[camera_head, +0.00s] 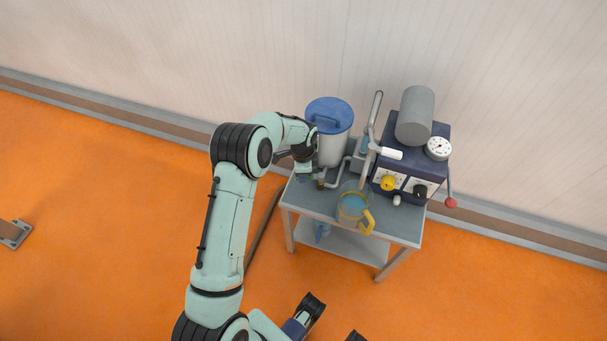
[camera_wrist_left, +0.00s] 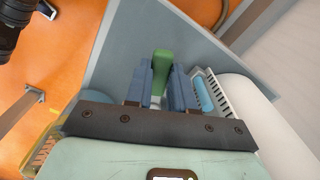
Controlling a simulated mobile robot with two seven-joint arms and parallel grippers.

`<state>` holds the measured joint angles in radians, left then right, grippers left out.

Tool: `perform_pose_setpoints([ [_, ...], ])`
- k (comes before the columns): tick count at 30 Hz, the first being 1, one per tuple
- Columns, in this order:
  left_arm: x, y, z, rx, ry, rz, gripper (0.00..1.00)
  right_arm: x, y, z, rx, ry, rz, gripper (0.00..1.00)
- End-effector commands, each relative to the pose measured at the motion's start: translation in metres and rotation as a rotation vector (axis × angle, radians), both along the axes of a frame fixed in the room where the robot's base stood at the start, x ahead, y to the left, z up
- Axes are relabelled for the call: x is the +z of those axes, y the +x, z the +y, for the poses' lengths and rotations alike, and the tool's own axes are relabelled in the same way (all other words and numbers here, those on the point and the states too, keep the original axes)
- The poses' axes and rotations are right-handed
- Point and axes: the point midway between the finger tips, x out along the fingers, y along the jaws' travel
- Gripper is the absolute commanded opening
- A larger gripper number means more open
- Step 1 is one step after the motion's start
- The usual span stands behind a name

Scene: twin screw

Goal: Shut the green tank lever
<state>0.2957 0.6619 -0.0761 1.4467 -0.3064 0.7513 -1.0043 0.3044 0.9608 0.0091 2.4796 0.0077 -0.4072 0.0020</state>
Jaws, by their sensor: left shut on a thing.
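The green tank lever (camera_wrist_left: 161,65) shows in the left wrist view between the two blue fingers of my left gripper (camera_wrist_left: 161,88). The gripper is shut on it. In the head view my left gripper (camera_head: 304,174) is at the left end of the table, low beside the white tank (camera_head: 332,148) with the blue lid (camera_head: 330,115). There the lever is mostly hidden by my wrist and fingers.
A grey table (camera_head: 318,204) carries the tank, pipes, a clear jug (camera_head: 352,207) with a yellow handle, and a dark blue machine (camera_head: 408,163) with a grey cylinder (camera_head: 415,115). A wall stands close behind. The orange floor to the left is mostly clear.

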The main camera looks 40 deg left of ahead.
Motion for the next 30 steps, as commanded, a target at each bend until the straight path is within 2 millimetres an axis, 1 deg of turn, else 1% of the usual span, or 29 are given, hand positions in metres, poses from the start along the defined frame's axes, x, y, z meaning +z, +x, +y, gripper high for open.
perform_pose_setpoints([
  [13, 0.0, 0.0, 0.001, -0.009, 0.001, 0.0, 0.0, 0.0, 0.0, 0.0, 0.0, 0.0, 0.0, 0.0],
  [14, 0.0, 0.0, 0.001, -0.009, 0.001, -0.001, 0.3, 0.0, 0.0, 0.0, 0.0, 0.0, 0.0, 0.0],
  [15, 0.0, 0.0, 0.001, -0.009, 0.001, -0.001, 0.43, 0.0, 0.0, 0.0, 0.0, 0.0, 0.0, 0.0],
  [16, 0.0, 0.0, 0.001, -0.009, 0.001, -0.001, 0.49, 0.0, 0.0, 0.0, 0.0, 0.0, 0.0, 0.0],
  [26, 0.003, 0.001, 0.001, -0.008, 0.001, -0.001, 0.49, 0.0, 0.0, 0.0, 0.0, 0.0, 0.0, 0.0],
  [29, 0.013, 0.001, 0.001, -0.008, 0.001, -0.003, 0.49, 0.001, 0.0, 0.0, 0.0, 0.0, 0.001, 0.0],
  [30, 0.019, 0.001, 0.001, -0.008, 0.001, -0.004, 0.49, 0.002, -0.001, 0.0, 0.001, 0.001, 0.002, 0.0],
])
